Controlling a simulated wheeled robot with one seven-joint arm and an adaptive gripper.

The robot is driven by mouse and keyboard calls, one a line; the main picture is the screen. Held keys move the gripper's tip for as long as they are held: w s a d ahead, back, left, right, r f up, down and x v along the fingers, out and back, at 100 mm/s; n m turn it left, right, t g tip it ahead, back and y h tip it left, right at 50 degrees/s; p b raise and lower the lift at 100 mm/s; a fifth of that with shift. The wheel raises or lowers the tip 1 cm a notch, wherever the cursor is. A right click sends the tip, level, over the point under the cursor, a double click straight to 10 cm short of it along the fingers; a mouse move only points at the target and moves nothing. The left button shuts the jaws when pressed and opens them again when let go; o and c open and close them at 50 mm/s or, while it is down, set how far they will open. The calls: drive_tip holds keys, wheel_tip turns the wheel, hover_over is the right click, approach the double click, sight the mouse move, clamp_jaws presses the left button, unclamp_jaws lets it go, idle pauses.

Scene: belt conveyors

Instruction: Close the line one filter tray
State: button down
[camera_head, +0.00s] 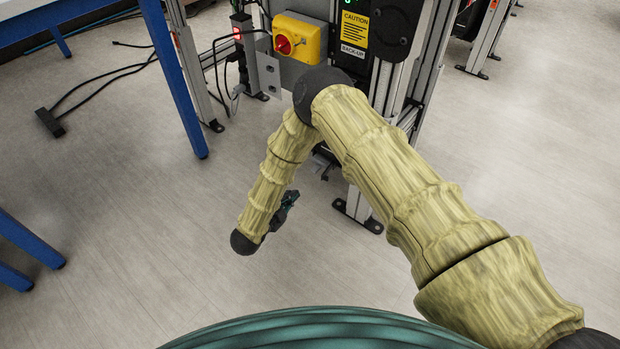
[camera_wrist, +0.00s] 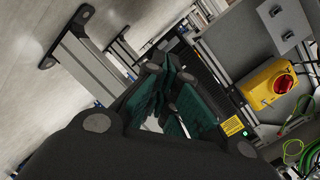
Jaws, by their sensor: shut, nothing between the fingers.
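My gripper (camera_wrist: 170,98) shows dark teal fingers in the wrist view, shut with nothing between them. In the head view my gripper (camera_head: 289,203) hangs low, left of the conveyor's metal leg, partly behind my arm. In the wrist view the fingers point toward the dark underside of the conveyor frame and cover part of it. I cannot make out the filter tray for certain in either view. A dark unit with a yellow caution label (camera_head: 355,28) stands behind my arm in the head view.
A yellow box with a red rotary switch (camera_head: 298,40) is on the conveyor frame; the switch also shows in the wrist view (camera_wrist: 275,84). A conveyor foot (camera_head: 358,214) stands near my arm. A blue-legged table (camera_head: 178,75) is at left.

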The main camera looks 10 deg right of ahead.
drive_tip(key=a+m+g, duration=0.2)
drive_tip(key=m, duration=0.6)
drive_tip(key=b, duration=0.7)
approach(325, 159)
drive_tip(key=shift+h, duration=0.3)
drive_tip(key=shift+s+d+f, duration=0.1)
drive_tip(key=shift+s+f, duration=0.05)
drive_tip(key=shift+f, duration=2.15)
drive_tip(key=shift+d, duration=0.1)
drive_tip(key=w+d+p, duration=0.1)
drive_tip(key=w+d, duration=0.2)
drive_tip(key=shift+d, duration=0.1)
